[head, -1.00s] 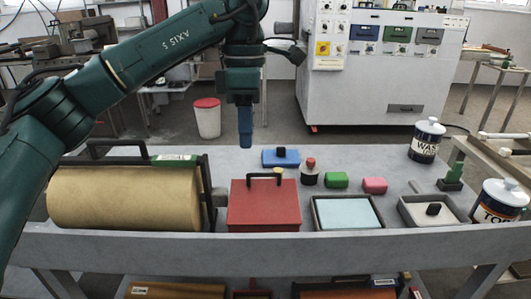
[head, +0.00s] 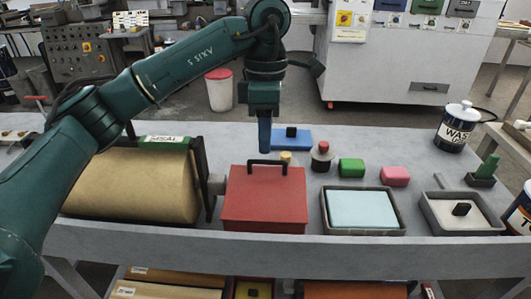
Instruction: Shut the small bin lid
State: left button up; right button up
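A red box (head: 262,203) with a black bar handle (head: 268,165) at the far edge of its top stands at the front middle of the grey bench. Its top looks flat; I cannot tell whether it is a fully seated lid. A small white bin with a red lid (head: 219,74) stands on the floor behind the bench, its lid on top. My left gripper (head: 264,149) points down just behind the red box's handle, apparently apart from it. Its fingers appear as one narrow shape, so any gap is hidden. My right gripper is out of view.
A tan roll (head: 125,187) in a black frame lies left of the red box. A tray with a pale blue pad (head: 363,209) is on its right. A blue block (head: 290,138), black bottle (head: 322,158), green block (head: 351,168) and pink block (head: 396,176) stand behind.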

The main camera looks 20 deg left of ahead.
aim_at(266, 185)
pick_arm(q)
jog(key=shift+s+f, duration=0.1)
jog(key=shift+f, duration=1.8)
jog(key=shift+c, duration=0.4)
grip_shut()
